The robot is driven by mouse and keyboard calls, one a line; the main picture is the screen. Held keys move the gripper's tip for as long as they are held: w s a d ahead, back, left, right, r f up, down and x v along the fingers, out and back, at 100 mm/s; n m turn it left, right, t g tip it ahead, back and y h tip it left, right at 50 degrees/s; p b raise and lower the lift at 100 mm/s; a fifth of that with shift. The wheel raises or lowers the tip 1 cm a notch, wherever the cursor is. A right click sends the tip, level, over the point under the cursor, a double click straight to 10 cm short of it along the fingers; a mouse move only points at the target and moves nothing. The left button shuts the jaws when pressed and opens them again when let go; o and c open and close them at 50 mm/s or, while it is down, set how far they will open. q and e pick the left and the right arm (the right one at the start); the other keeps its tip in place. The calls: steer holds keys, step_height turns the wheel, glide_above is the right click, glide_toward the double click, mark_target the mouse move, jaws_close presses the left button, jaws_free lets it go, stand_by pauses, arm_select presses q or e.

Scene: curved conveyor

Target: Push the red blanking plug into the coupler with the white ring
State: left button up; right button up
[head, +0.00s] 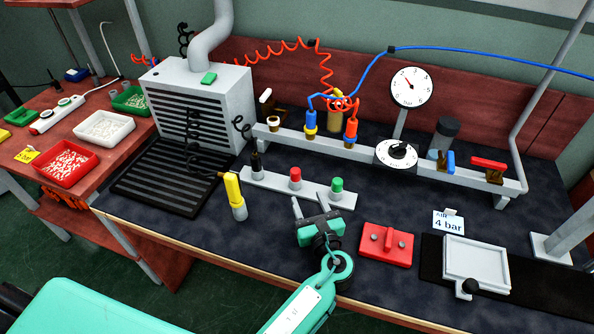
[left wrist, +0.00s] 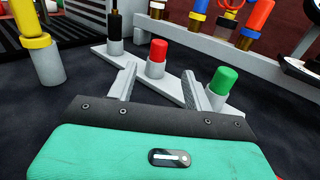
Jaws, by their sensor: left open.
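The red blanking plug (head: 295,176) stands upright in a grey holder strip (head: 262,183), between a black plug (head: 256,163) and a green plug (head: 337,186). In the left wrist view the red plug (left wrist: 158,51) is straight ahead, just beyond and between my finger lines. My left gripper (head: 316,204) is open and empty, in front of the strip, its fingers pointing at it; its fingertips also show in the left wrist view (left wrist: 160,76). The coupler with the white ring (head: 273,123) is at the left end of the grey rail, with nothing seen plugged into it. My right gripper is out of view.
A blue hose plug (head: 311,121) and an orange one (head: 351,128) sit on the rail (head: 376,157). A yellow-topped cylinder (head: 235,192) stands left of my gripper. A red block (head: 387,243) lies to its right. A pressure gauge (head: 411,87) rises behind the rail.

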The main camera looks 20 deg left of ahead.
mark_target(297, 177)
arm_select(q)
steer(key=x, duration=0.6)
steer(key=shift+w+a, duration=0.2)
steer(key=p+x, duration=0.1)
steer(key=x, duration=0.3)
steer(key=shift+w+a, duration=0.3)
steer(key=shift+a, duration=0.05)
steer(key=c, duration=1.1)
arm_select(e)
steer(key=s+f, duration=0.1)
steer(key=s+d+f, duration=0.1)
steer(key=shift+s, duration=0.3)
